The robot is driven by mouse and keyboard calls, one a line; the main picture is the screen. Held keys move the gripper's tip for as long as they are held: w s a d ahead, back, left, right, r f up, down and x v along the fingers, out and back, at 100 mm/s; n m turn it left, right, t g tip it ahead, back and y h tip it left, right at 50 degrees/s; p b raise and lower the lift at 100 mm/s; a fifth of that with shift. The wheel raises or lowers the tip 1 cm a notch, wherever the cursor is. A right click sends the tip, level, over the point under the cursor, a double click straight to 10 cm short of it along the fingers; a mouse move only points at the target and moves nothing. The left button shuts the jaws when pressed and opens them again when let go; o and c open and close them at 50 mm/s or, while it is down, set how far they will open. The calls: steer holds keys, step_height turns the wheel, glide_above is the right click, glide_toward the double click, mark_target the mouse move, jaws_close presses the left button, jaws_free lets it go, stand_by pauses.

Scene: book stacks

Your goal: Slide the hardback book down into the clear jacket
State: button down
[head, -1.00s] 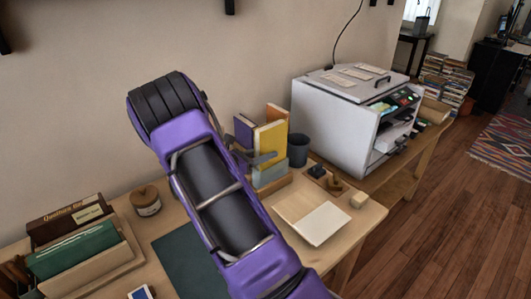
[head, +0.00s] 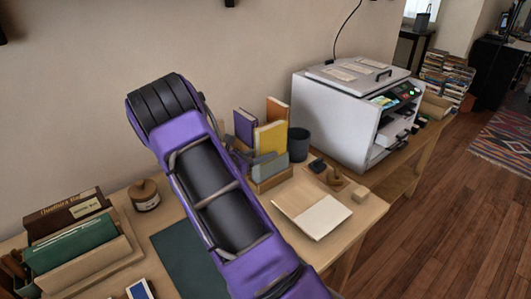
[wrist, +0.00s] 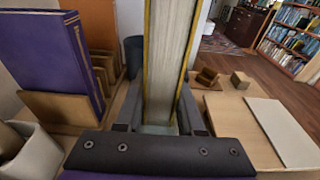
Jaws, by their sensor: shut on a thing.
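The yellow hardback book (head: 270,138) stands upright in the head view, its lower part behind or inside the pale, clear jacket (head: 270,171). The jacket stands at the front of a wooden rack. My gripper (head: 262,158) is shut on the book. In the wrist view the book's page block (wrist: 168,60) rises between the fingers of my gripper (wrist: 158,122), with yellow cover edges on both sides. A pale strip of the jacket (wrist: 158,130) shows below it. The book's lower edge is hidden, so I cannot tell how deep it sits.
A purple book (head: 245,127) and an orange book (head: 278,110) stand in the rack beside and behind. A dark cup (head: 299,144) and a large grey machine (head: 340,110) stand to the right. An open pale folder (head: 312,208) lies in front. A dark green mat (head: 185,258) lies left.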

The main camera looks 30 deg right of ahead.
steer(key=shift+f+b, duration=0.4)
steer(key=shift+f, duration=0.2)
steer(key=shift+c, duration=2.2)
jaws_free()
steer(key=p+v, duration=0.1)
steer(key=v, duration=1.6)
steer(key=shift+a, duration=0.25)
